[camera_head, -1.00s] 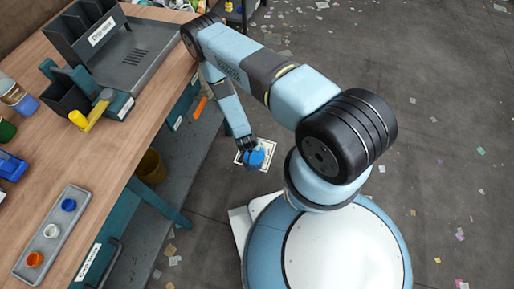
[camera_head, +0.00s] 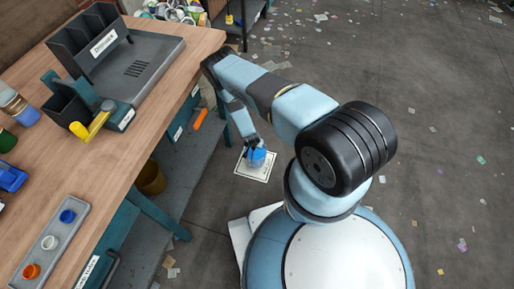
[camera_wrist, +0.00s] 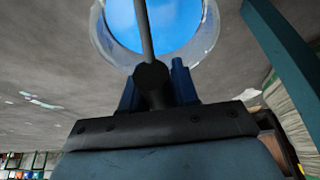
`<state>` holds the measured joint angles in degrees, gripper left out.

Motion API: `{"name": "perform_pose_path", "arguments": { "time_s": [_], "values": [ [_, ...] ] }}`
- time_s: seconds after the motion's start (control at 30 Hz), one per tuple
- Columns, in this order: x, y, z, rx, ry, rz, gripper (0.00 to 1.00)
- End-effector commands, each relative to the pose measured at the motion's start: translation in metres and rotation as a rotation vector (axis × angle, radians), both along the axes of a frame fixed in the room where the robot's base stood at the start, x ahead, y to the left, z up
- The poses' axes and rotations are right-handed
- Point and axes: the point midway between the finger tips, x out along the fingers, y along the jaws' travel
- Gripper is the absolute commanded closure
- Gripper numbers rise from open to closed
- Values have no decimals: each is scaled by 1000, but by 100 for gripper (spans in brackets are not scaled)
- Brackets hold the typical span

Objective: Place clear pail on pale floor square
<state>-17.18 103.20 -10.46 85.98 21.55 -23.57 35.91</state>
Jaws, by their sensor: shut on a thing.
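The clear pail (camera_head: 257,157) has see-through walls and blue contents or a blue inside. In the head view it is seen over the pale floor square (camera_head: 241,169); I cannot tell whether it touches the square. My gripper (camera_head: 254,144) is right above the pail and shut on it. In the wrist view the pail's clear rim and blue middle (camera_wrist: 178,30) show at the top edge, partly cut off. A dark rod crosses it, running to my gripper (camera_wrist: 152,78). The exact grip point is hidden.
A wooden workbench (camera_head: 150,150) with a grey tray (camera_head: 150,75) stands to the left. An orange-handled tool (camera_head: 199,118) and a brown bucket (camera_head: 150,178) are on its lower shelf (camera_head: 190,165). Open floor with paper scraps lies to the right.

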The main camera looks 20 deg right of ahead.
Motion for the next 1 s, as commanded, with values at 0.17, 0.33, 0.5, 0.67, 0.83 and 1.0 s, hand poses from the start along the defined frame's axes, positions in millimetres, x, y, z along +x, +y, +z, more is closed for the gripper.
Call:
{"name": "perform_pose_path", "arguments": {
  "time_s": [0.17,0.33,0.5,0.67,0.83,1.0],
  "values": [
    [0,-1,-22,0,1,0,100],
    [1,-1,-31,0,0,-1,100],
    [0,-1,-31,0,0,-1,100],
    [0,-1,-33,0,0,-1,100],
    [0,-1,-33,0,1,-1,55],
    [0,-1,-33,0,1,-1,45]
  ]
}}
